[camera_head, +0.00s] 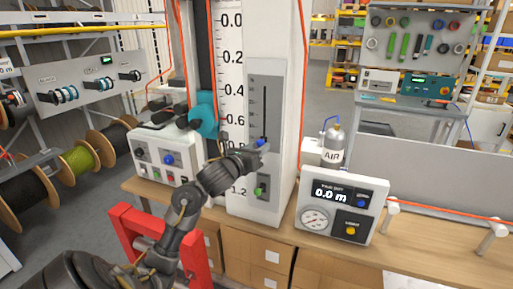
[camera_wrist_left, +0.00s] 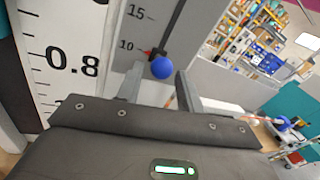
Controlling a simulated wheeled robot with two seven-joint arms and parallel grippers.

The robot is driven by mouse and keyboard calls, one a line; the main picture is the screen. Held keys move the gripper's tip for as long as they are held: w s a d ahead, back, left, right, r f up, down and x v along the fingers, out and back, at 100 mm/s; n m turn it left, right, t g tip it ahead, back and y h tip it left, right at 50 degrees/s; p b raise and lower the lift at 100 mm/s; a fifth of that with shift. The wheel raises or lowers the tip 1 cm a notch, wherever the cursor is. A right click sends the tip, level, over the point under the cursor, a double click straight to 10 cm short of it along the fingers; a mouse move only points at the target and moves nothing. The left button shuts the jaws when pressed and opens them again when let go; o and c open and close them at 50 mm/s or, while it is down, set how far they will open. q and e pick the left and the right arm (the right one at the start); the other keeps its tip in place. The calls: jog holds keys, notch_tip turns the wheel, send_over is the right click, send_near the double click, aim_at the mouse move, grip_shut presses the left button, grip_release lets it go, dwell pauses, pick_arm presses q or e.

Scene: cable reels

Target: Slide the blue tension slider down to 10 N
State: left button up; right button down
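The blue tension slider (camera_head: 260,142) has a round blue knob and sits low on a dark vertical slot in the grey scale panel (camera_head: 282,95). In the left wrist view the blue knob (camera_wrist_left: 162,68) is close up, with a small red pointer (camera_wrist_left: 148,53) beside it, about level with the 10 mark; 15 is above. My left gripper (camera_head: 258,151) is at the slider in the head view. In the left wrist view its two fingers stand apart, one on each side of the knob, with gaps visible. My right gripper is not in view.
A green switch (camera_head: 262,187) is below the slider. The white column carries a large printed scale. An AIR bottle (camera_head: 332,145) and a display box reading 0.0 m (camera_head: 343,208) stand to the right on the wooden bench. A button box (camera_head: 166,155) and red frame (camera_head: 125,232) are left.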

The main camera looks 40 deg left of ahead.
pick_arm(q)
jog(key=shift+o, duration=0.7)
jog(key=shift+r, duration=0.1)
jog(key=s+d+b, duration=0.1)
jog(key=s, duration=0.9)
jog(key=shift+s+d, duration=0.2)
jog(key=shift+s, duration=0.2)
